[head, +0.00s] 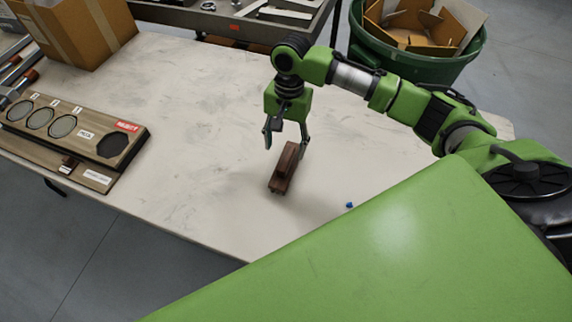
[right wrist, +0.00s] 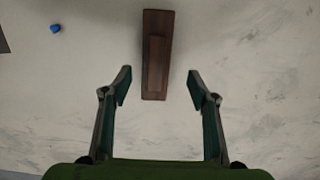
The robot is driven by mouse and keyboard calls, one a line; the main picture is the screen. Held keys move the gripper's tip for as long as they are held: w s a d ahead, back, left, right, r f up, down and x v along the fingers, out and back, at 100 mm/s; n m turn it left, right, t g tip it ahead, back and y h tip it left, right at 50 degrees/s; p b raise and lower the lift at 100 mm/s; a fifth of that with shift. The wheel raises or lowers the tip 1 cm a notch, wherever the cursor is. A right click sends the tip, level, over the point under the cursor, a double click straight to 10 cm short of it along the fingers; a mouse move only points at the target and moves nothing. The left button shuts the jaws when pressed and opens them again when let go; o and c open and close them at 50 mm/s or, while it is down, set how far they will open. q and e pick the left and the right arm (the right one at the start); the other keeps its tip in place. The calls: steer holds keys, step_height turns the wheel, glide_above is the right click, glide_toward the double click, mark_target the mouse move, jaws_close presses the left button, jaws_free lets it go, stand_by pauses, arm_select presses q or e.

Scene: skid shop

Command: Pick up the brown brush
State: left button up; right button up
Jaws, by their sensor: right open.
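The brown brush (head: 284,170) is a narrow dark-brown block lying on the white table (head: 190,130). In the right wrist view the brush (right wrist: 157,55) lies upright in the picture, its near end just beyond the fingertips and roughly centred between them. My right gripper (head: 286,148) points down over the far part of the brush in the head view, its fingers apart on either side. In the right wrist view my right gripper (right wrist: 160,88) is open and empty, with clear gaps to the brush. My left gripper is not in view.
A wooden board (head: 75,135) with round insets and labels lies at the left table edge. A cardboard box (head: 75,30) stands at the back left. A small blue piece (head: 349,205) lies right of the brush. A green bin (head: 420,65) stands beyond the table.

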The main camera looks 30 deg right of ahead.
mark_target(286, 157)
steer(key=f, duration=0.2)
steer(key=s+f+p, duration=0.1)
steer(key=f, duration=0.1)
steer(key=shift+s+a+f, duration=0.1)
steer(key=shift+s+a, duration=0.05)
steer(key=shift+s, duration=0.05)
steer(key=shift+f, duration=0.5)
steer(key=c, duration=1.3)
